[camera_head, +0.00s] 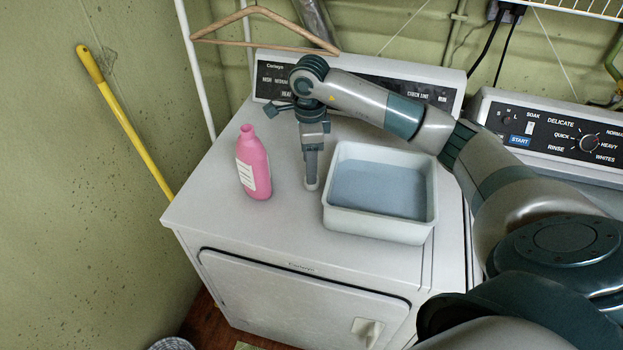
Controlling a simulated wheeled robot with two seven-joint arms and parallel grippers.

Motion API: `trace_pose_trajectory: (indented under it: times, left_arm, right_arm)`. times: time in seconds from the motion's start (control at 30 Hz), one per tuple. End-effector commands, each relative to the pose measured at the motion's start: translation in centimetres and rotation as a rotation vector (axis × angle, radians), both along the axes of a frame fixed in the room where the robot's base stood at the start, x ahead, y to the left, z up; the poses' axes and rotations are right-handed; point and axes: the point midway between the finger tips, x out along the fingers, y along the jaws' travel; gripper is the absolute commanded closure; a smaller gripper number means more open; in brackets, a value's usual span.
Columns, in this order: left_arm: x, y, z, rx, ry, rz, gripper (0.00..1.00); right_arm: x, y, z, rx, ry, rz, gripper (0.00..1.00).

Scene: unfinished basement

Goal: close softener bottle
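A pink softener bottle (253,168) with a white label stands upright on the dryer top, left of centre. No cap shows on its neck. My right arm reaches in from the right, and my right gripper (312,184) points down between the bottle and the white tub, apart from the bottle. Its fingers line up edge-on, so I cannot tell whether they are open, shut or holding something small. I see no separate cap anywhere. My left gripper is not in view.
A white tub (376,226) with bluish liquid stands close right of my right gripper. The white dryer (225,212) bears it. A washer panel (560,130) is at the right. A wooden hanger (262,44) hangs behind, and a yellow pole (125,120) leans left.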

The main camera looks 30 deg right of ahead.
Motion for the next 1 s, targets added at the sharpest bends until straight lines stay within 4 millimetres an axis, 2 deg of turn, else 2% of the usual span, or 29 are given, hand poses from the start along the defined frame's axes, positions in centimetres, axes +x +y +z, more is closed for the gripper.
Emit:
trace_pose_trajectory:
  times: [0.03,0.2,0.4,0.9,0.93,1.0]
  left_arm:
    - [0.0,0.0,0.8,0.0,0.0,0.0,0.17]
    - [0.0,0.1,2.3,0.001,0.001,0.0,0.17]
    - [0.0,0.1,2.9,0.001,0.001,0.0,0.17]
    - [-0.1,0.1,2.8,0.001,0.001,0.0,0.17]
    - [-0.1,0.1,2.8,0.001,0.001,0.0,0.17]
    - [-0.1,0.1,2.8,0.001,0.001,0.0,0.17]
  right_arm:
    - [-0.1,-0.2,-0.2,-0.001,0.005,0.0,0.48]
    - [0.0,-0.6,-1.9,0.0,0.004,0.0,0.48]
    - [0.0,-0.6,-4.0,-0.001,0.003,0.002,0.48]
    - [0.1,-0.6,-4.3,-0.001,0.0,0.001,0.48]
    - [0.1,-0.6,-4.3,-0.001,0.0,0.001,0.53]
    - [0.1,-0.6,-4.3,-0.001,0.0,0.001,0.7]
